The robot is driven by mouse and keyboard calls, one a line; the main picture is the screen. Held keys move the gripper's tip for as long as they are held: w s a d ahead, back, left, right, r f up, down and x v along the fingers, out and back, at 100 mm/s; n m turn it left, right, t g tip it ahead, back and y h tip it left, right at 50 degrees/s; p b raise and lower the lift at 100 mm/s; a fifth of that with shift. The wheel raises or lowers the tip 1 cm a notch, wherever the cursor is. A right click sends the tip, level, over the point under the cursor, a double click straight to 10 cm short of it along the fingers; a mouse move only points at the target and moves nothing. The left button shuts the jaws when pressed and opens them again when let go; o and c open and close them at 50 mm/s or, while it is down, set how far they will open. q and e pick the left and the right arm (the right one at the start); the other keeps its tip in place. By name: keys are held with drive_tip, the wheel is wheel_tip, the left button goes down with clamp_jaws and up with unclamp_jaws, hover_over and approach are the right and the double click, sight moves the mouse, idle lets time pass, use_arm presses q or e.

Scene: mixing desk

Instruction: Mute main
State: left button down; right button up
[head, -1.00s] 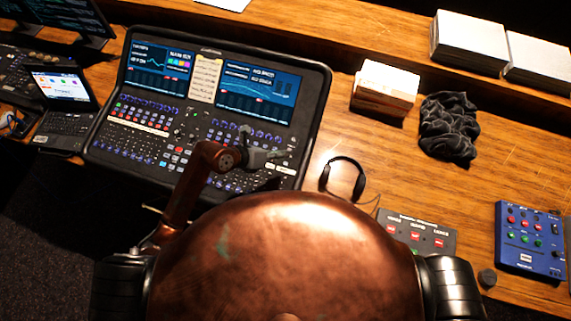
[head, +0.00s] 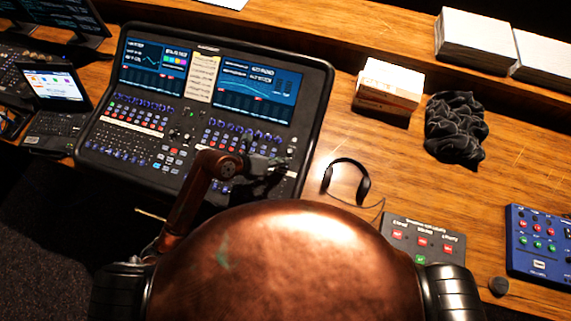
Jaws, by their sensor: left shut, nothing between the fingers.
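The mixing console (head: 127,156), black with two blue screens and rows of small knobs and buttons, lies on the wooden desk at left centre. My left gripper (head: 283,163) is shut and empty over the console's lower right part, close above its controls; I cannot tell if it touches. The arm hides some controls there. A grey button box (head: 398,254) with red buttons and a green one lies at lower right, partly behind my body. A blue button box (head: 540,245) is at the right edge. Labels are too small to read surely. My right gripper is not in view.
Headphones (head: 362,188) lie right of the console. A small box (head: 388,90), a dark crumpled cloth (head: 456,128) and paper stacks (head: 480,42) are farther back. A laptop (head: 52,90) stands left, a round dark knob (head: 498,286) lower right. Wood between the cloth and button boxes is clear.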

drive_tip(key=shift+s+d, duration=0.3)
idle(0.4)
use_arm(q)
drive_tip(key=shift+f, duration=0.1)
drive_tip(key=shift+f, duration=0.35)
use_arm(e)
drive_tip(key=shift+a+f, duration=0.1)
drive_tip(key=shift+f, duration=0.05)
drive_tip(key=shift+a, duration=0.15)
use_arm(q)
drive_tip(key=shift+f+b, duration=0.35)
drive_tip(key=shift+b, duration=0.05)
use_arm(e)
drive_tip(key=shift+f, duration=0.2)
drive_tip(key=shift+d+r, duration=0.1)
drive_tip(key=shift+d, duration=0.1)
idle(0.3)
use_arm(q)
drive_tip(key=shift+r+p, duration=0.7)
drive_tip(key=shift+p, duration=0.05)
drive_tip(key=shift+r, duration=0.1)
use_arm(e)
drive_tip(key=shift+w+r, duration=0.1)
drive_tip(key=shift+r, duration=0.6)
